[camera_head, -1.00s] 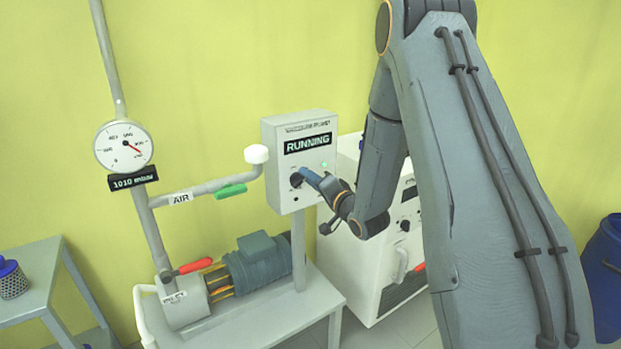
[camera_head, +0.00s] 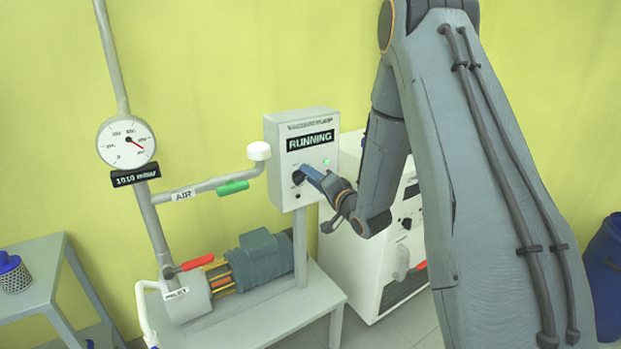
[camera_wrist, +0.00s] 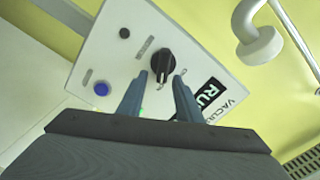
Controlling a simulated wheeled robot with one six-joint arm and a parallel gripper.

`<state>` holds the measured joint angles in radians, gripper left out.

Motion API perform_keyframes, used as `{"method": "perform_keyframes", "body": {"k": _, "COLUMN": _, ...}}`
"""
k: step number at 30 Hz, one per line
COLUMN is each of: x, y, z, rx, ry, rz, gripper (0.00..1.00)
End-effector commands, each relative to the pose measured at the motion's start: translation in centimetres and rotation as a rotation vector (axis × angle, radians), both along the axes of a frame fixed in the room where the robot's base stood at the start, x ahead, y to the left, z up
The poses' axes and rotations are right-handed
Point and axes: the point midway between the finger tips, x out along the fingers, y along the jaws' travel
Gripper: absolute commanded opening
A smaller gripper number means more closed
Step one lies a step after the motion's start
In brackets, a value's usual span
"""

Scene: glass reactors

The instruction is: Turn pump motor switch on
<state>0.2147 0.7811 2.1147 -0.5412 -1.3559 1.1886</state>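The pump control box (camera_head: 302,130) is pale grey and stands on a post above the pump bench. Its display (camera_head: 310,141) reads RUNNING and a green lamp (camera_head: 326,161) is lit. In the wrist view the black rotary switch (camera_wrist: 158,65) sits on the box face, with a blue button (camera_wrist: 101,89) and a small dark knob (camera_wrist: 124,33) beside it. My gripper (camera_wrist: 166,78) has its two blue fingers apart, tips just short of or beside the switch; contact is unclear. In the head view my gripper (camera_head: 310,174) covers part of the box front.
The pump motor (camera_head: 262,259) lies on the bench below the box. A pipe carries a gauge (camera_head: 126,141), a green-handled AIR valve (camera_head: 232,188) and a red handle (camera_head: 196,263). A white cabinet (camera_head: 360,264) stands behind my arm, and a blue drum (camera_head: 604,264) at the far right.

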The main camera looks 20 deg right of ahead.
Motion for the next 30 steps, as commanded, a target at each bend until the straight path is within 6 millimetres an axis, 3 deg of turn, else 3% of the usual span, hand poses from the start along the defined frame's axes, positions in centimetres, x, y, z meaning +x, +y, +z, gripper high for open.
{"method": "perform_keyframes", "body": {"k": 5, "x": -1.4, "y": -0.5, "z": -0.1, "rx": 0.0, "ry": 0.0, "rz": -0.001, "gripper": 0.32}}
{"method": "perform_keyframes", "body": {"k": 16, "x": -6.6, "y": -2.1, "z": -0.2, "rx": -0.001, "ry": 0.003, "rz": 0.001, "gripper": 0.32}}
{"method": "perform_keyframes", "body": {"k": 30, "x": -7.4, "y": -2.3, "z": 0.0, "rx": 0.001, "ry": 0.001, "rz": 0.002, "gripper": 0.32}}
